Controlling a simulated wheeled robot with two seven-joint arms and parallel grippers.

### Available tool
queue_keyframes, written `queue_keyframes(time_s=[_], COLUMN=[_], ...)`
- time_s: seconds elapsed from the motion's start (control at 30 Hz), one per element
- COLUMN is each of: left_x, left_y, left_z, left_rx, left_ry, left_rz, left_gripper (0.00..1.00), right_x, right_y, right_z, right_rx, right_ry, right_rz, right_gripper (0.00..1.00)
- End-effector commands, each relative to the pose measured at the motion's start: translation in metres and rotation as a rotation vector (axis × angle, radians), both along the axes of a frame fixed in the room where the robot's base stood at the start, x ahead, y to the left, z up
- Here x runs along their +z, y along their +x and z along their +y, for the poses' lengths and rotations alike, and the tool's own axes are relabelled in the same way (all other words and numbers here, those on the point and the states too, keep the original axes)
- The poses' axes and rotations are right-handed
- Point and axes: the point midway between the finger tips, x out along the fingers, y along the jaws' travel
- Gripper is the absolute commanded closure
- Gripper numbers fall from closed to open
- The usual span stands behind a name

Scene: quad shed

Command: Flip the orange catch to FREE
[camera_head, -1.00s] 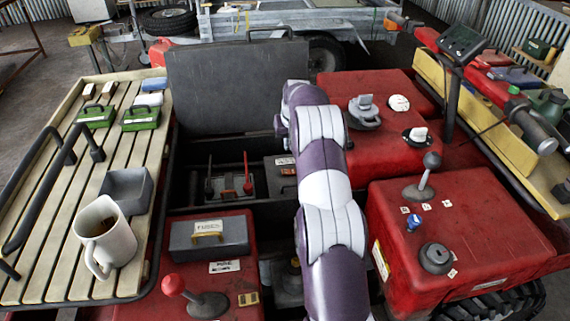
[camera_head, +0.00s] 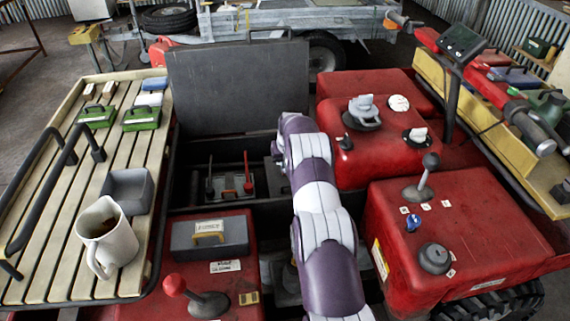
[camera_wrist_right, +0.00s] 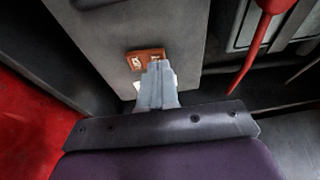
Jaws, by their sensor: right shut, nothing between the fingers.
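The orange catch (camera_wrist_right: 146,55) shows in the right wrist view on the face of a grey box (camera_wrist_right: 108,35). Small white marks lie on it, too small to read, so I cannot tell its setting. My right gripper (camera_wrist_right: 157,66) is shut and empty, with its tips at the catch's lower edge and partly over it. I cannot tell whether they touch. In the head view my purple and white right arm reaches into the dark well and hides the catch and the gripper. My left gripper is not in view.
A red lever (camera_head: 247,174) stands beside the catch's box; it also shows in the right wrist view (camera_wrist_right: 257,55). A dark lever (camera_head: 209,178) is left of it. A raised grey panel (camera_head: 238,88) stands behind. Red housings (camera_head: 470,230) flank the well.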

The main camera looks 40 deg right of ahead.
Motion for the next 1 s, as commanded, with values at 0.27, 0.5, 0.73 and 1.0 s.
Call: queue_keyframes(time_s=[0.27,0.5,0.73,1.0], left_x=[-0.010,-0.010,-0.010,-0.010], left_y=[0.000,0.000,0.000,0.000], left_z=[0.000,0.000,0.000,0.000], left_rx=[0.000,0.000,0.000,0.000], left_ry=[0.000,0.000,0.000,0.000], left_rz=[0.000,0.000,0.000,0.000], left_gripper=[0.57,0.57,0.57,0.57], right_x=[-0.009,-0.008,-0.006,-0.005], right_y=[0.003,0.001,-0.004,-0.005], right_z=[0.005,0.002,-0.007,-0.009], right_rx=[0.001,0.000,0.000,0.000], right_ry=[-0.084,-0.084,-0.083,-0.083], right_rz=[0.047,0.047,0.046,0.046], right_gripper=[1.00,1.00,1.00,1.00])
